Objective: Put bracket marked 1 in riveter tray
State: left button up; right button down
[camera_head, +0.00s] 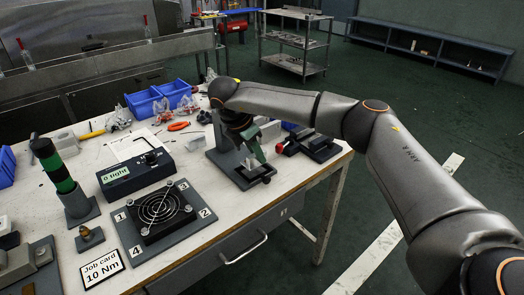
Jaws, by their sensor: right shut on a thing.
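My right arm reaches in from the right, and its gripper (254,155) points down over a grey fixture on the bench. It is shut on a small pale piece (250,164), probably the bracket; no mark is readable on it. Just below is a small grey tray (262,178) with a dark recess, at the front of the fixture's base, which looks like the riveter tray. I cannot tell whether the piece touches the tray. The arm partly hides the fixture. My left gripper is not in view.
Left of the tray, a black fan (160,208) sits on a grey plate with numbered corners. A black-red clamp-like device (310,143) stands right of the gripper. Blue bins (145,103) are farther back.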

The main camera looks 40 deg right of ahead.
jog(key=shift+a, duration=0.1)
jog(key=shift+f+b, duration=0.3)
jog(key=shift+f, duration=0.3)
jog(key=c, duration=0.8)
grip_release()
jog(key=shift+r, duration=0.1)
jog(key=shift+r, duration=0.25)
jog(key=shift+p+v, duration=0.9)
jog(key=shift+v, duration=5.35)
